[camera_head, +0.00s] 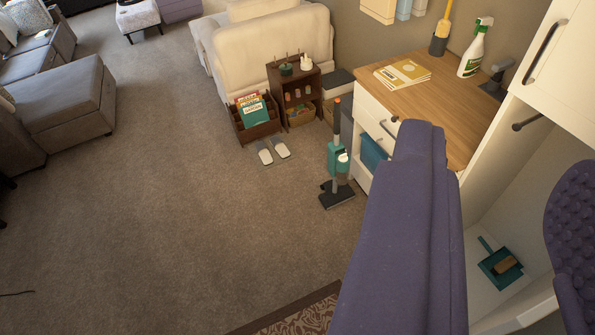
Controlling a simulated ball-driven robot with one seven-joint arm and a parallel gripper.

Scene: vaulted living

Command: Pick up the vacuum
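An upright stick vacuum (337,165) with a teal body, a grey tube and a dark flat floor head stands on the carpet in the middle of the view. It is just left of the white drawer cabinet, and its orange-tipped handle points up. A small grey object with a dark base (496,79) is on the wooden counter; I cannot tell what it is.
The white cabinet has a wooden counter (415,95) with a spray bottle (475,48). Slippers (273,151) and a wooden rack (253,120) are behind left. Open carpet (180,220) lies left.

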